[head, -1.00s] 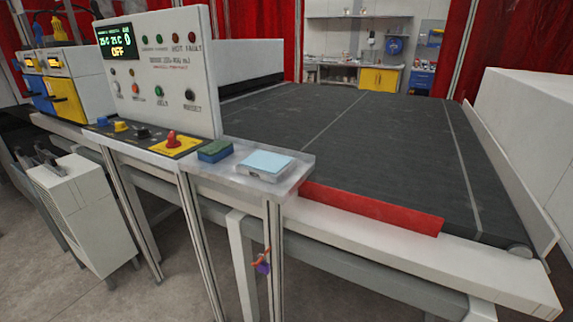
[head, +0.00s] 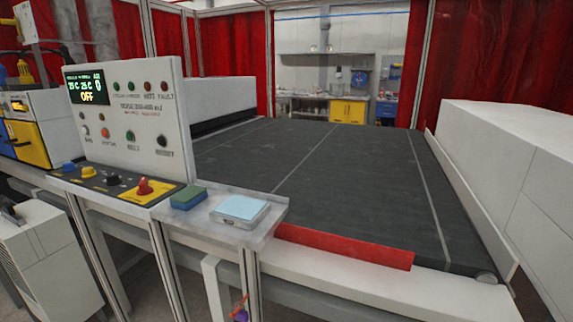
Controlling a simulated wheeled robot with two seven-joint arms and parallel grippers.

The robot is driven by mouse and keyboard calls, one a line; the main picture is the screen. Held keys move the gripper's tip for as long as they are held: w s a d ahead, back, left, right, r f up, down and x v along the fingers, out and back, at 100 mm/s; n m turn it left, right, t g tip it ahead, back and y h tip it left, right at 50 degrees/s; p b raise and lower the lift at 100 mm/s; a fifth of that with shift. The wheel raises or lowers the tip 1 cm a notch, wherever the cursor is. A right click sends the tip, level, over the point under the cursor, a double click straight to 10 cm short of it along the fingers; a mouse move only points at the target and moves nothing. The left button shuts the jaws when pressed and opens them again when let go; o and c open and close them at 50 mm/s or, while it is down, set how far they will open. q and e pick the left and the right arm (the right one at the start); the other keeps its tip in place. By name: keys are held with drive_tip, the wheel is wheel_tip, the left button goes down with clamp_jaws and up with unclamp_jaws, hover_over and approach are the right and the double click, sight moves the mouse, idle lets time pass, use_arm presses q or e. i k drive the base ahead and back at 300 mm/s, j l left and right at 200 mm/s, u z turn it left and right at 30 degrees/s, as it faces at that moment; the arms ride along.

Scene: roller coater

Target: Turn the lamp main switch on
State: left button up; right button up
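A white control panel (head: 124,115) stands upright at the left. Below the display are small lamps and several knobs. On the sloped dark strip (head: 105,186) at the panel's foot sits a red rotary switch (head: 144,187) on a yellow plate (head: 146,197). Beside it are a black knob (head: 112,179), a yellow knob (head: 88,172) and a blue knob (head: 69,167). The labels are too small to tell which is the lamp main switch. Neither of my grippers is in view.
A metal shelf (head: 262,226) right of the switches holds a green and blue sponge (head: 188,198) and a light blue pad (head: 241,208). A wide dark conveyor belt (head: 330,180) with a red front strip (head: 345,249) runs back. A white cabinet (head: 45,262) stands at lower left.

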sight(144, 190)
drive_tip(key=u, duration=1.25)
